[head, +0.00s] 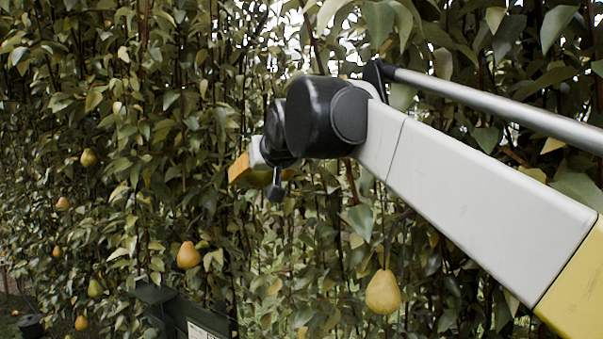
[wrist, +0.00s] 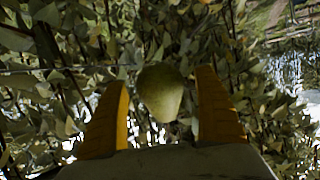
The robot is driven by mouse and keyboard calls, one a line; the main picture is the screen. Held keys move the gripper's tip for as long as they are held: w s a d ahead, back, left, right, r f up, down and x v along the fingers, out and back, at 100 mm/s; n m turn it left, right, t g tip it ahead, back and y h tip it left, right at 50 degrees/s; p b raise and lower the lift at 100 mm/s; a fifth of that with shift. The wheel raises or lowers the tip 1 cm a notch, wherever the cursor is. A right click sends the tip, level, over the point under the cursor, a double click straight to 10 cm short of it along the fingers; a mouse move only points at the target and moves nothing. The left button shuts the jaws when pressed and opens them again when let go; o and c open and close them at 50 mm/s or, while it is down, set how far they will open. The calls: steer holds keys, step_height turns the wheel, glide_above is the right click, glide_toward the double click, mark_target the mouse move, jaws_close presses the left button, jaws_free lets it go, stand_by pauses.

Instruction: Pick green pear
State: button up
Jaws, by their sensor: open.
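A green pear (wrist: 161,92) hangs between the two yellow fingers of my gripper (wrist: 164,100) in the wrist view. There is a gap on both sides of it, so the open fingers do not appear to touch it. In the head view my gripper (head: 240,168) reaches into the foliage, and a small part of a greenish pear (head: 262,177) shows just behind and below it, mostly hidden by my wrist.
Yellow-orange pears hang at the lower right (head: 383,292) and lower middle (head: 188,256). A dark crate (head: 185,315) stands at the bottom. Dense leaves and thin branches surround my gripper.

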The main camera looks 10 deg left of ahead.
mark_target(264, 173)
steer(key=shift+s, duration=0.1)
steer(key=c, duration=1.4)
steer(key=shift+r, duration=0.1)
steer(key=shift+s+d+r+g+h+p, duration=0.2)
steer(key=shift+g+h+p, duration=0.1)
steer(key=shift+p, duration=0.8)
steer(key=shift+s+d+f+g+p, duration=0.2)
steer(key=shift+s+g+p, duration=0.1)
steer(key=shift+p, duration=0.3)
steer(key=shift+s+d+r+g+h+p, duration=0.15)
steer(key=shift+s+r+g+h+p, duration=0.25)
steer(key=shift+p, duration=1)
steer(key=shift+f+g+p, duration=0.25)
steer(key=shift+g+p, duration=0.05)
steer(key=shift+p, duration=0.1)
steer(key=shift+d+r, duration=0.1)
steer(key=shift+r, duration=0.05)
steer(key=shift+s+r+g+h+p, duration=0.15)
steer(key=shift+g+h+p, duration=0.15)
steer(key=shift+p, duration=0.45)
steer(key=shift+s+d+g+h, duration=0.2)
steer(key=shift+g+h, duration=0.1)
steer(key=shift+g, duration=0.1)
